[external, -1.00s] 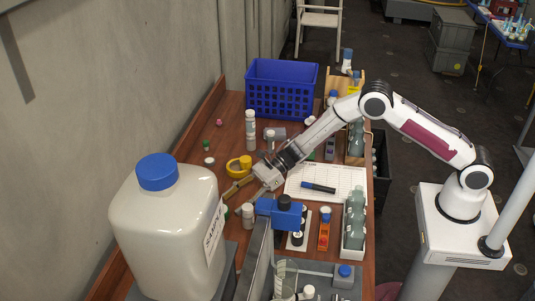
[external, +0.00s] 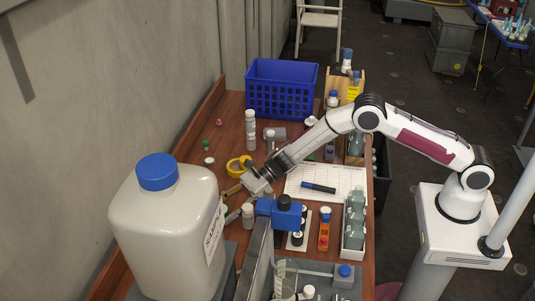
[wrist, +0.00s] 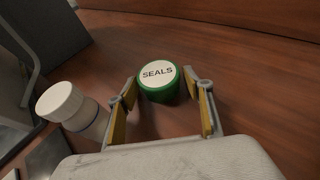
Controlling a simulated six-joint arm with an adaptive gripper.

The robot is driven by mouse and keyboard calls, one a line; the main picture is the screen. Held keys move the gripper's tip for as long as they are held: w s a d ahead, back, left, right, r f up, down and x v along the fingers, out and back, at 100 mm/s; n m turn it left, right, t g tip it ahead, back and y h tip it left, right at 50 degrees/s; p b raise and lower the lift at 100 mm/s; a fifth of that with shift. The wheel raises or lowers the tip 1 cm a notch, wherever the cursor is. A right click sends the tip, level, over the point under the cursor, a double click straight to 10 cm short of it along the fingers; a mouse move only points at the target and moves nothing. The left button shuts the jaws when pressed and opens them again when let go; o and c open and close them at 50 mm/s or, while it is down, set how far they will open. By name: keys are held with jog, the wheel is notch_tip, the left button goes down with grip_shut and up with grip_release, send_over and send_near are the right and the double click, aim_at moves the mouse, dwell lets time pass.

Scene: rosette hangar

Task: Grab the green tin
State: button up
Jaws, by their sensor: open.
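The green tin (wrist: 158,82) is a short round tin with a white top that reads SEALS. It stands upright on the wooden bench in the wrist view. My gripper (wrist: 160,94) is open, its two yellow-padded fingers on either side of the tin. The tin sits at the fingertip end of the gap, and I cannot tell whether either finger touches it. In the external view my gripper (external: 232,203) is low over the bench beside the big white jug, and a little green shows between its fingers.
A white-capped bottle (wrist: 72,106) stands close to the left finger. The big blue-capped jug (external: 165,225) stands near the gripper in the external view. A yellow tape roll (external: 238,164) lies behind it. A blue crate (external: 281,91) stands at the back.

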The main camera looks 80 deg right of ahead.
jog(key=c, duration=0.9)
jog(key=shift+r, duration=0.1)
jog(key=shift+r, duration=4.95)
jog(key=shift+f, duration=0.1)
